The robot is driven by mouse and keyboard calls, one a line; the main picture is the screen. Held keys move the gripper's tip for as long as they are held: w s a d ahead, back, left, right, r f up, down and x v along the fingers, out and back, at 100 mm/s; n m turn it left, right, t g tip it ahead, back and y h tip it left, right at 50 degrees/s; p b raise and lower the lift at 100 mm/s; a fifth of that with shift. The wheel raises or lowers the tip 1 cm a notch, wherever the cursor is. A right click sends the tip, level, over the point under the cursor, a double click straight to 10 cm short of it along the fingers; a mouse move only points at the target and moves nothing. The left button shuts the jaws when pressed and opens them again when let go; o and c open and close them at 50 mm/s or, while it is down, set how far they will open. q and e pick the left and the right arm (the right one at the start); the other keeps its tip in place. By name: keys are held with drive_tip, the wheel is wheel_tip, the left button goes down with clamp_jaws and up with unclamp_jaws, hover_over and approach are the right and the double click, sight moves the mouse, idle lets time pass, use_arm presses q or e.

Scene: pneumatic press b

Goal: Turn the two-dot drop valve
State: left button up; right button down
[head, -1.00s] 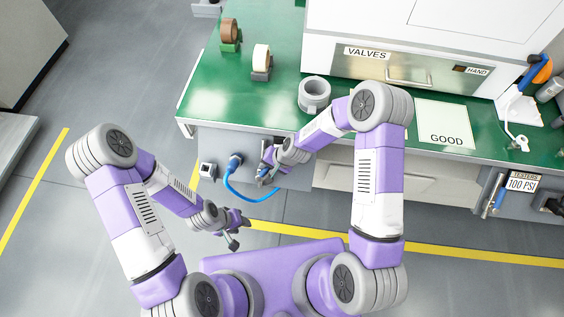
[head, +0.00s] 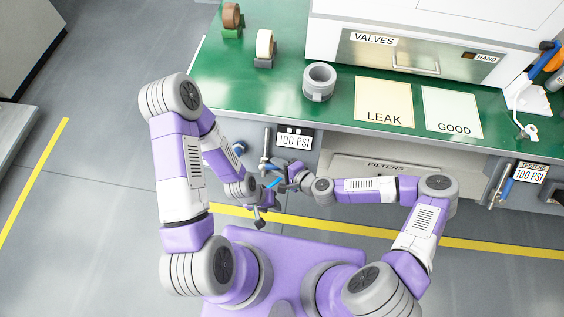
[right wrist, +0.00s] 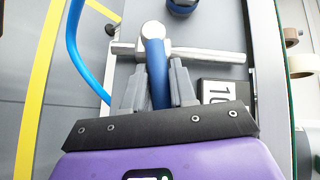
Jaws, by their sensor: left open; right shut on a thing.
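The drop valve is a silver pipe fitting (right wrist: 205,54) with a blue lever (right wrist: 156,75), seen in the right wrist view. In the head view the valve (head: 266,165) is on the bench front, beside a 100 PSI sign (head: 294,141) with two pale marks above it. My right gripper (right wrist: 158,90) is shut on the blue lever, one finger on each side; it also shows in the head view (head: 284,180). My left gripper (head: 262,212) is open below the valve, in front of the bench. My arms partly hide the valve in the head view.
A blue hose (right wrist: 80,50) runs beside the valve. A second tester valve (head: 500,188) hangs at the right. The green bench (head: 335,112) carries LEAK (head: 384,103) and GOOD (head: 453,112) sheets, a grey ring (head: 319,82) and tape rolls (head: 265,46).

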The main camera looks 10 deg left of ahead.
drive_tip(key=shift+s+f+m+t, duration=0.35)
drive_tip(key=shift+m+t, duration=0.35)
drive_tip(key=shift+m, duration=0.1)
drive_tip(key=c, duration=1)
unclamp_jaws()
drive_tip(key=p+v, duration=0.2)
drive_tip(key=v, duration=0.5)
drive_tip(key=shift+s+d, duration=0.2)
drive_tip(key=shift+d, duration=0.1)
